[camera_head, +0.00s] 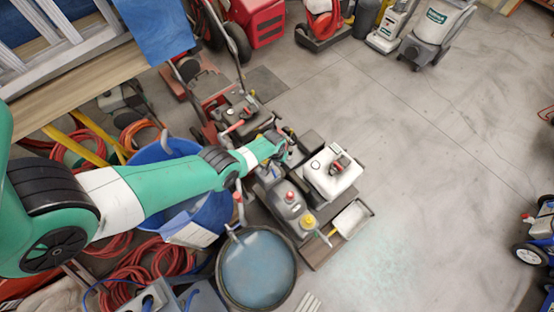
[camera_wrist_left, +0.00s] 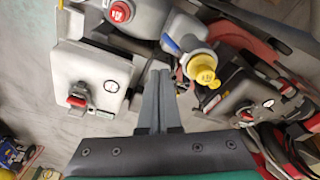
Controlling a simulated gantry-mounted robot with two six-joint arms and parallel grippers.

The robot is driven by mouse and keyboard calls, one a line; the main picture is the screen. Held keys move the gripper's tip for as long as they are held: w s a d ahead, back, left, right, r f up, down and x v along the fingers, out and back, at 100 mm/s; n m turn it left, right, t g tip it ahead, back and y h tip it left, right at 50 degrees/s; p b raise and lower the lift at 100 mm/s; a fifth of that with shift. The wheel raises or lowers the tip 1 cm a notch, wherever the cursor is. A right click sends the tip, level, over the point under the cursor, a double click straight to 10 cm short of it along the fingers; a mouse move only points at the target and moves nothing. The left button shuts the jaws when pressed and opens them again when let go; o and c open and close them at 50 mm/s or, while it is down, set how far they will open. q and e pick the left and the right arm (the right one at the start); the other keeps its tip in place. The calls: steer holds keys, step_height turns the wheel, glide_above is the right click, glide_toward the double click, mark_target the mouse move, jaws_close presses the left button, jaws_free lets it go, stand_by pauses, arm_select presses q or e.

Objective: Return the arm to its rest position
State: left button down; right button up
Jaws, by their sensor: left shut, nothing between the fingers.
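My left arm, green and white with black joints, reaches in from the left in the head view. Its gripper (camera_head: 284,150) is at the far end, above a cluster of floor machines, and its fingers are small and partly hidden there. In the left wrist view the two grey fingers (camera_wrist_left: 160,80) are closed together with nothing held. They point at the gap between a white boxy unit (camera_wrist_left: 88,75) with a red switch and a yellow cap (camera_wrist_left: 203,68). Whether the fingers touch any machine I cannot tell. My right gripper is not in view.
The white unit (camera_head: 331,174) and the yellow cap (camera_head: 308,222) sit just right of and below the gripper. A blue tub (camera_head: 165,152) lies under the arm; a round water-filled basin (camera_head: 257,268) stands in front. Floor at right (camera_head: 430,170) is open.

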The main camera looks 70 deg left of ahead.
arm_select(q)
steer(key=shift+r, duration=0.25)
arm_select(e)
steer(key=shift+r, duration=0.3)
